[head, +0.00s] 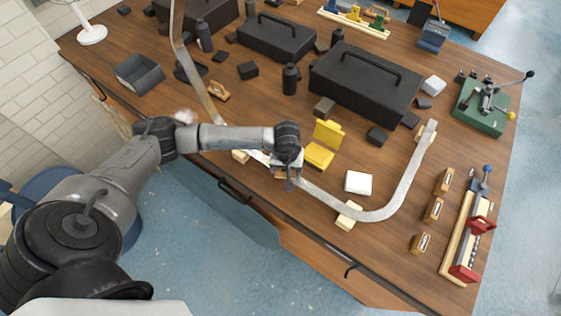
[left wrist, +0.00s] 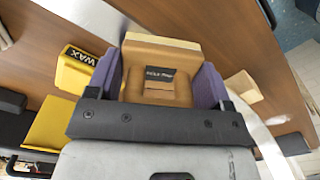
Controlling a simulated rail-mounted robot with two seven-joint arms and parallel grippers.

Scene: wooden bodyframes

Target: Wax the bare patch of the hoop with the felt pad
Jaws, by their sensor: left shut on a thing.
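The hoop (head: 330,201) is a pale bent band lying across the bench, curving up at the right and rising at the left. My left gripper (head: 287,170) is over its front stretch, shut on the felt pad. In the left wrist view the felt pad (left wrist: 160,75) is a tan block with a dark label, held between the purple fingers of the gripper (left wrist: 162,88). The hoop (left wrist: 268,148) passes beneath it; whether they touch is unclear. I cannot make out the bare patch. The yellow wax tin (head: 319,155) stands open behind the hoop. My right gripper is not in view.
A white block (head: 358,182) lies inside the curve. Wooden supports (head: 348,215) sit under the hoop. Black toolboxes (head: 365,82) and bottles (head: 290,78) fill the back. A green clamp fixture (head: 482,108) and several labelled blocks (head: 433,210) are at the right.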

